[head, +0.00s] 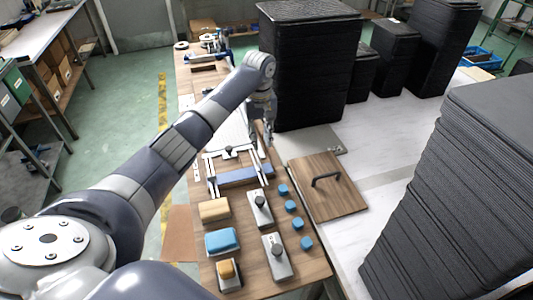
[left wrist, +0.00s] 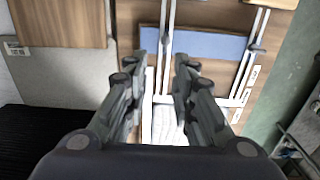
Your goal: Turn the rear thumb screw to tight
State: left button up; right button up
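A jig of pale rails with a blue bar (head: 238,175) lies on the wooden bench; its blue bar also shows in the left wrist view (left wrist: 205,44). A small dark knob (head: 229,150) sits at the jig's rear, and a dark knob (left wrist: 257,47) shows on a rail in the left wrist view. I cannot tell for sure which is the rear thumb screw, nor how tight it is. My left gripper (head: 266,140) points down over the jig's rear right side. In the left wrist view its fingers (left wrist: 160,72) are apart with nothing gripped. My right gripper is out of view.
Two grey blocks with dark knobs (head: 260,209), several blue round pieces (head: 291,206) and a blue box (head: 222,241) lie nearer me. A wooden panel with a black handle (head: 340,195) lies to the right. Tall dark stacks (head: 305,70) stand behind the arm.

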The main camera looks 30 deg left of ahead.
aim_at(259, 169)
pick_arm(q)
jog(key=f, duration=0.2)
jog(key=s+f, duration=0.1)
jog(key=f, duration=0.2)
jog(key=shift+s+f+p, duration=0.3)
jog(key=shift+s+p, duration=0.05)
jog(key=shift+s, duration=0.05)
jog(key=f, duration=0.2)
jog(key=shift+w+f, duration=0.3)
jog(key=shift+f, duration=0.7)
grip_shut()
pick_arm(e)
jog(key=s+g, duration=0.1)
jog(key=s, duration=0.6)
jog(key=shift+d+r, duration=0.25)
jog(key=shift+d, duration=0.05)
